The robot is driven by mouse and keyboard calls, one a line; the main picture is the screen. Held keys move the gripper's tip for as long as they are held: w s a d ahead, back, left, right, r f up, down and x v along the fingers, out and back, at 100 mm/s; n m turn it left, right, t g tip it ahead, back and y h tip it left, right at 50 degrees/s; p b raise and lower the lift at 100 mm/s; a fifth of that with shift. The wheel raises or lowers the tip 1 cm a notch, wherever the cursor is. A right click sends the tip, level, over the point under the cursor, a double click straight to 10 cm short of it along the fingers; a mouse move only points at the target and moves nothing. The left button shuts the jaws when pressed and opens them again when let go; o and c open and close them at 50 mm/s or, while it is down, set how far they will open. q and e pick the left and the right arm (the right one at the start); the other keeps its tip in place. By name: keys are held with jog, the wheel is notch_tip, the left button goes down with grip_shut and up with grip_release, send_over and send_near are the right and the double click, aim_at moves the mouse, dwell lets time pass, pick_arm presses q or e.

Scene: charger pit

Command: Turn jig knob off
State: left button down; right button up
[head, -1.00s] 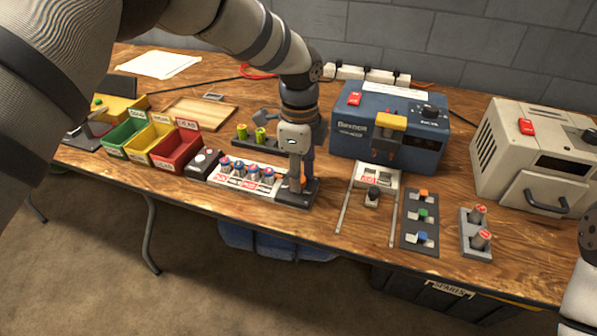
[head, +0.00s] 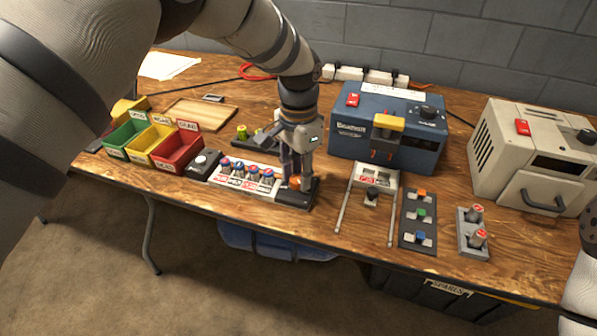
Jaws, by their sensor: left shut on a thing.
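My left gripper (head: 296,184) points down at a small black base (head: 294,201) near the table's front edge. It is shut on a knob there, which I take to be the jig knob. The fingers hide most of it, and only a little orange shows between them. I cannot read which way the knob is turned. My right gripper is not in view; only part of my right arm shows at the right edge.
Farther left are a red bin (head: 178,152) and a black box with a white button (head: 203,163). A blue charger (head: 388,125) stands behind right.

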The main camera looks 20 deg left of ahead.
aim_at(298, 177)
pick_arm(q)
jog(key=shift+n, duration=2.3)
jog(key=c, duration=1.2)
grip_release()
jog(key=shift+c, duration=0.2)
notch_tip(298, 177, up, 12)
